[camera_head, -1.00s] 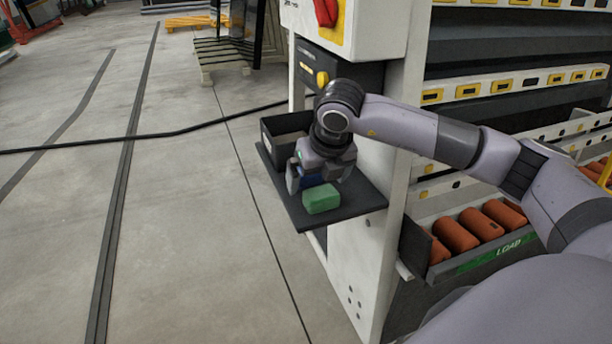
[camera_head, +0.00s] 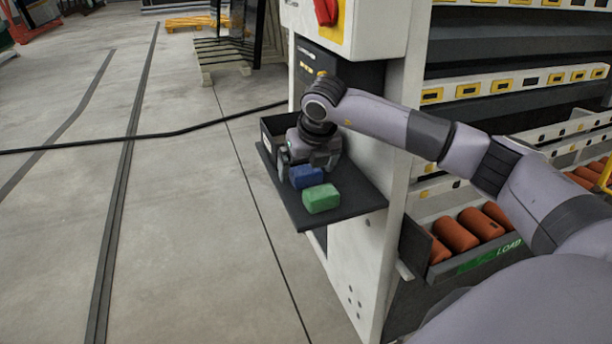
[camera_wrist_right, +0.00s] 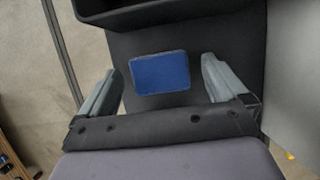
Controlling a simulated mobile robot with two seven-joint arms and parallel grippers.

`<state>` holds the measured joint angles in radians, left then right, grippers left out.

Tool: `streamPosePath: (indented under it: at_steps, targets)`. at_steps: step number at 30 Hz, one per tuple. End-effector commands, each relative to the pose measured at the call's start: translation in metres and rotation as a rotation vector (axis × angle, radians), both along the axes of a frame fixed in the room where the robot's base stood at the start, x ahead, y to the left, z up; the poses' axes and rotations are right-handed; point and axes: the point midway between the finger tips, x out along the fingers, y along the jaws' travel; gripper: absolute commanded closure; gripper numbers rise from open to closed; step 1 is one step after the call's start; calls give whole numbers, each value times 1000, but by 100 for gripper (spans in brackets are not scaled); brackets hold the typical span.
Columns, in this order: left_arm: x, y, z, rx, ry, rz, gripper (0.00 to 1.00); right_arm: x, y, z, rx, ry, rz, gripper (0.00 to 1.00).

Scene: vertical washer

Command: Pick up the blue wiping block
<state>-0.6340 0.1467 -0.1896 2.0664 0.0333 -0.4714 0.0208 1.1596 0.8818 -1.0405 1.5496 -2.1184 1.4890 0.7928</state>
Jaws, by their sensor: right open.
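The blue wiping block (camera_head: 306,176) lies on a dark shelf (camera_head: 355,192) fixed to the machine's side. A green block (camera_head: 321,198) lies in front of it on the same shelf. My right gripper (camera_head: 308,168) is open above and just behind the blue block in the head view. In the right wrist view the blue block (camera_wrist_right: 160,73) sits between the two spread fingers, toward their tips, with a gap on each side. The gripper (camera_wrist_right: 160,80) holds nothing. My left gripper is not in view.
A dark open bin (camera_head: 272,137) stands at the shelf's back, and its edge (camera_wrist_right: 150,14) shows beyond the block. The white machine panel (camera_head: 362,240) borders the shelf on the right. Orange rollers (camera_head: 457,235) lie in a tray. Open floor is on the left.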

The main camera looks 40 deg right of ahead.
Motion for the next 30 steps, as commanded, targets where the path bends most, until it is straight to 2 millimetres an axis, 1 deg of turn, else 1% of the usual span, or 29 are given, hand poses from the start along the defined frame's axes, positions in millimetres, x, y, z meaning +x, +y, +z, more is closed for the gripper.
streamPosePath:
  at_steps: [1, 2, 3, 5, 6, 7, 8, 9, 17, 20, 23, 24, 26, 30]
  targets:
    - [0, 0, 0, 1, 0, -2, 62, 0, 0, 0, 0, 0, 0, 1]
    - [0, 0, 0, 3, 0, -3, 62, 0, 0, 0, 0, 0, 0, 11]
    - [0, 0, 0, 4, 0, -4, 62, 0, 0, 0, 0, 0, 0, 24]
    - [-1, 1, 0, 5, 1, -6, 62, 0, 0, 0, 0, 0, 0, 43]
    - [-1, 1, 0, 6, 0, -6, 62, 0, 0, 0, 0, 0, 1, 56]
    - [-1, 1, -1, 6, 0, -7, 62, 0, 0, 0, 0, 0, 1, 61]
    - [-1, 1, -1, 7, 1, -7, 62, 0, 0, 0, 0, 0, 1, 61]
    - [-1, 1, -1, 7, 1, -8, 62, 0, 0, 0, 0, 0, 0, 66]
    - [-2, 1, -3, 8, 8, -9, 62, 0, 0, 2, 1, -1, 0, 66]
    - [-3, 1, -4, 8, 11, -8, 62, 0, 0, 9, 0, -3, 0, 66]
    - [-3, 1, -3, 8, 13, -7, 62, 0, 1, 19, 0, -3, 1, 66]
    - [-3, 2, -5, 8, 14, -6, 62, 3, 8, 16, 1, 0, 5, 66]
    - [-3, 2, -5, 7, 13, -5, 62, 6, 17, 15, 2, 0, 6, 66]
    - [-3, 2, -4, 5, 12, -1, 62, 18, 45, 16, 3, -1, 7, 66]
